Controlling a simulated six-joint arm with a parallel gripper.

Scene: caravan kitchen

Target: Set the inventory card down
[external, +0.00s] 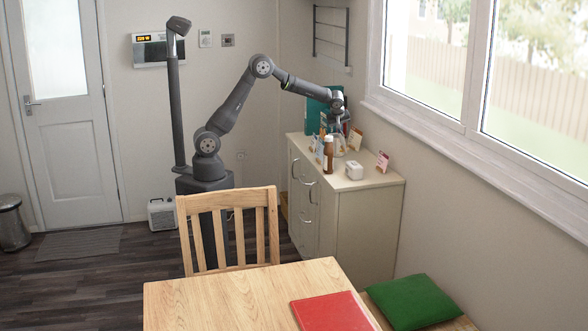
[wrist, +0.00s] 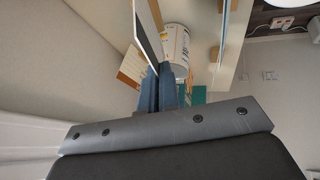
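My gripper (external: 340,124) is over the top of the cream cabinet, pointing down. In the wrist view its two blue fingers (wrist: 159,88) are close together. A thin pale card (wrist: 148,36), seen nearly edge-on, comes out from between the fingertips; I take it to be the inventory card, but its print cannot be read. In the external view I cannot pick it out at the gripper. Other small printed cards stand on the cabinet, one at the right (external: 383,161) and one behind the gripper (external: 356,139).
The cabinet top (external: 378,178) also holds a brown bottle (external: 328,155), a small white box (external: 354,170) and a teal folder (external: 314,116). In the wrist view a white labelled container (wrist: 178,50) is close beyond the fingertips. The wall and window sill (external: 450,140) border the right side.

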